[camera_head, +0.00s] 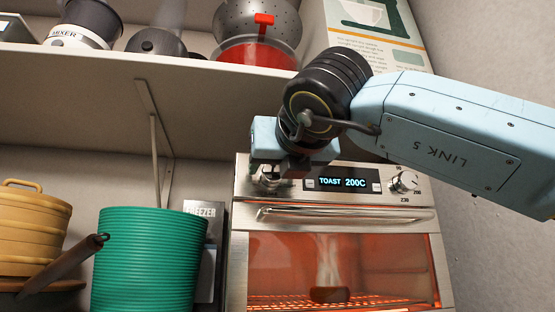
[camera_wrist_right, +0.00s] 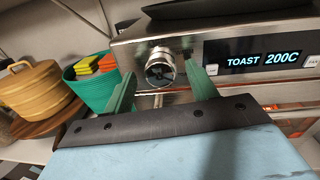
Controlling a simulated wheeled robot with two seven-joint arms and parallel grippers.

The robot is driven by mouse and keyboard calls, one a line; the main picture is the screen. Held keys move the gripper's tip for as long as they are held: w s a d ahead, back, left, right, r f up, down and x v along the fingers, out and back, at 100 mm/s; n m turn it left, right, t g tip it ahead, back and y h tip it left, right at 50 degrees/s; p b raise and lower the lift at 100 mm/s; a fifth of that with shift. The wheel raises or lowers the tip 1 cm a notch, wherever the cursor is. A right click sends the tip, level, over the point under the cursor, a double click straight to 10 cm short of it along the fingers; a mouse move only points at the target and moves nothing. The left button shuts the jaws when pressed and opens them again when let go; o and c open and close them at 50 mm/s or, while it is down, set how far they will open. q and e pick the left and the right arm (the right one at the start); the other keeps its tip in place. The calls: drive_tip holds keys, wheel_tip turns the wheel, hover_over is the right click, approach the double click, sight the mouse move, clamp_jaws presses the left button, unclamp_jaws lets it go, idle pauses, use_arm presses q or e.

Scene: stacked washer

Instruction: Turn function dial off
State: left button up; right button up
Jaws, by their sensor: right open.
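The toaster oven (camera_head: 340,215) has a lit display (camera_head: 342,185) reading "TOAST 200C". The function dial (camera_head: 268,181), a round silver knob, is left of the display and partly hidden by my right gripper (camera_head: 292,168) in the head view. The right wrist view shows the dial (camera_wrist_right: 161,72) between the two green fingertips of my open right gripper (camera_wrist_right: 160,80). I cannot tell whether the fingers touch it. A second knob (camera_head: 404,181), with temperature marks, is right of the display. My left gripper is not in view.
The oven door handle (camera_head: 345,214) runs below the panel. Behind the glass, a dark item (camera_head: 330,294) smokes on a glowing rack. A green ribbed bin (camera_head: 150,262) and yellow steamer (camera_head: 28,225) stand left. A shelf (camera_head: 100,98) hangs above with pots and a box.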

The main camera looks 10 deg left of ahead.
drive_tip(key=c, duration=1)
